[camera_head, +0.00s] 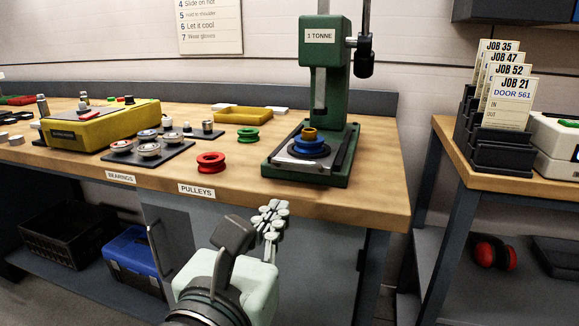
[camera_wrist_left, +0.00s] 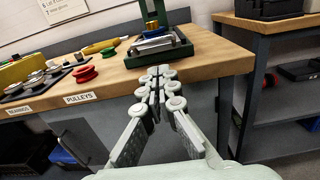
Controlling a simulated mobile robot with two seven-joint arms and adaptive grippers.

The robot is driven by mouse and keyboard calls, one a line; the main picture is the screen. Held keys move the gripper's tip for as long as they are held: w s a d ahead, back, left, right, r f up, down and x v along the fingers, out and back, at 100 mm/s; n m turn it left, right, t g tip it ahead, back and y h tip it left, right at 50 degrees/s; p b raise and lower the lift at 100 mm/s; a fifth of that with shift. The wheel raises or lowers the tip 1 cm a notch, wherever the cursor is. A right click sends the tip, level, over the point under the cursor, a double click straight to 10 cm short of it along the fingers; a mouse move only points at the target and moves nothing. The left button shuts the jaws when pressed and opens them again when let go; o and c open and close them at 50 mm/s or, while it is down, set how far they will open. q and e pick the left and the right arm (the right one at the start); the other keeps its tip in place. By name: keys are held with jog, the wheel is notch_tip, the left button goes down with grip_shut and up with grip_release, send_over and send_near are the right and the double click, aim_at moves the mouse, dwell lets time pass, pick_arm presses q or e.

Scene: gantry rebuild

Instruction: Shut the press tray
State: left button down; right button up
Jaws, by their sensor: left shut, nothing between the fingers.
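The green press (camera_head: 325,75), marked 1 TONNE, stands at the back right of the wooden bench. Its grey metal tray (camera_head: 292,164) lies on the green base between dark rails, at the front of the base. A blue pulley (camera_head: 310,149) with a brass-coloured piece (camera_head: 309,134) on top sits on the tray. In the left wrist view the tray's pale front (camera_wrist_left: 152,45) shows beyond my fingers. My left gripper (camera_head: 272,212) is shut and empty, in front of the bench edge, apart from the tray. It also shows in the left wrist view (camera_wrist_left: 159,75). My right gripper is not seen.
Red (camera_head: 211,162) and green (camera_head: 248,135) pulleys stand left of the press. Bearings sit on dark mats beside a yellow case (camera_head: 100,125). A side table (camera_head: 510,188) with job cards is at right. The bench front edge is clear before the press.

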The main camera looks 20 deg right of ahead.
pick_arm(q)
jog(key=p+x, duration=0.1)
jog(key=x, duration=1.2)
jog(key=shift+w+d, duration=0.15)
jog(key=shift+d, duration=0.05)
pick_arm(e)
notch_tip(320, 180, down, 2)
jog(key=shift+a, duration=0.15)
pick_arm(q)
jog(key=shift+w, duration=0.1)
